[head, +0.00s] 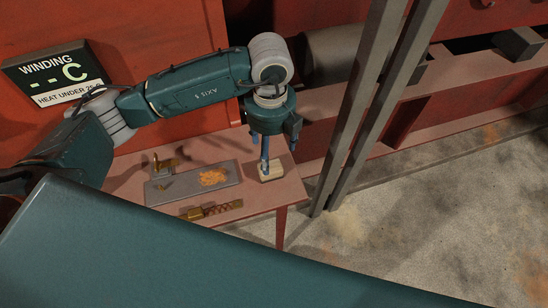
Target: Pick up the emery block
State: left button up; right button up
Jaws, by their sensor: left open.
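The emery block (271,174) is a small pale tan block. It lies near the right end of a reddish bench (266,206) in the head view. My left gripper (265,163) points down over the block, with its blue fingers at or just above it. The fingers cover part of the block's top. The gripper is open, and I cannot tell whether its fingers touch the block. My right gripper is not in view.
A grey plate (158,192) with an orange-brown patch lies left of the block. A brass piece with a coil (212,209) lies in front of the plate, and a small brass fitting (165,164) is at its back edge. Grey uprights (368,110) stand right of the bench.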

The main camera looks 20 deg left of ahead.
aim_at(276, 171)
pick_arm(q)
jog(key=f, duration=0.2)
jog(key=s+f, duration=0.1)
jog(key=shift+f+p, duration=0.35)
jog(key=f, duration=0.1)
jog(key=f+p, duration=0.1)
jog(key=f, duration=0.1)
jog(key=w+f+p, duration=0.1)
jog(key=shift+a+f, duration=0.2)
jog(key=shift+a, duration=0.05)
jog(key=shift+f, duration=0.45)
jog(key=shift+c, duration=0.2)
jog(key=c, duration=1.4)
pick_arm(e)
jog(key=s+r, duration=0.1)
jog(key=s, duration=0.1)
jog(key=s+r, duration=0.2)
